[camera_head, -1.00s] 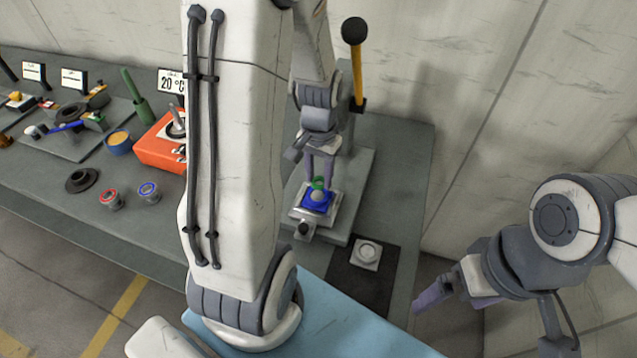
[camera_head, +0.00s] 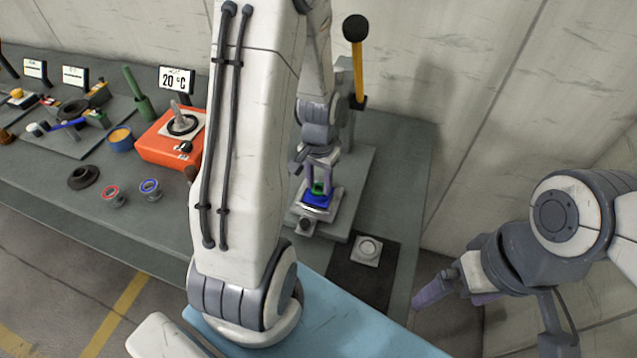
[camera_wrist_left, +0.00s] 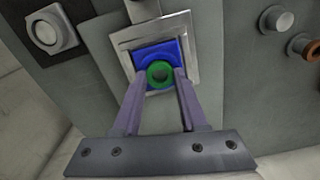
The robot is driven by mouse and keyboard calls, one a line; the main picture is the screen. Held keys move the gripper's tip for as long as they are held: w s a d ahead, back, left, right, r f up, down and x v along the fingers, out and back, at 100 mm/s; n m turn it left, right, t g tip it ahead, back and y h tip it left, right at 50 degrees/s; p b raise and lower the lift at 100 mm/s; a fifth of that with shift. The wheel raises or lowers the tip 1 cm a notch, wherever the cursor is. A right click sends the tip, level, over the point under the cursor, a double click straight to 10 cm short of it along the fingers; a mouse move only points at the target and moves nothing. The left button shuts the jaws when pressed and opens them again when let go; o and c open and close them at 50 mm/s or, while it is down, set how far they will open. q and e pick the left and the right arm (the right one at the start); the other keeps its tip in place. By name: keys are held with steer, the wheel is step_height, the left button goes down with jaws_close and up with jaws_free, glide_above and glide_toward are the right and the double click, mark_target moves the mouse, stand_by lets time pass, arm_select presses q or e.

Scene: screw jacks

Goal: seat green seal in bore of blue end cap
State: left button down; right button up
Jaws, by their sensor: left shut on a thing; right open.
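The blue end cap (camera_head: 314,201) sits in a silver square fixture on the grey press base; it also shows in the left wrist view (camera_wrist_left: 170,50). The green seal (camera_head: 317,189) is a ring between the fingertips of my left gripper (camera_head: 319,180). In the left wrist view the gripper (camera_wrist_left: 160,82) is shut on the green seal (camera_wrist_left: 159,74), which lies over the near middle of the cap. The bore is hidden beneath the seal, and I cannot tell whether the seal is inside it. My right gripper (camera_head: 448,298) is open and empty at the right, beyond the bench edge.
A press column with a yellow, black-knobbed lever (camera_head: 357,65) stands behind the fixture. A white square part with a round boss (camera_head: 366,250) lies on a black mat. An orange heater (camera_head: 168,143), a red-ringed part (camera_head: 112,195) and a blue-ringed part (camera_head: 150,188) are at left.

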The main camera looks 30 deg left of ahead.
mark_target(319, 189)
arm_select(q)
steer(key=shift+s+d+f, duration=0.2)
steer(key=shift+s+f, duration=0.3)
steer(key=shift+f, duration=0.1)
steer(key=shift+c, duration=2.2)
jaws_free()
steer(key=shift+w+a+r, duration=0.1)
steer(key=shift+w+r, duration=0.1)
steer(key=shift+r, duration=0.55)
step_height(319, 189, up, 7)
steer(key=shift+w+r, duration=0.15)
steer(key=shift+r, duration=0.05)
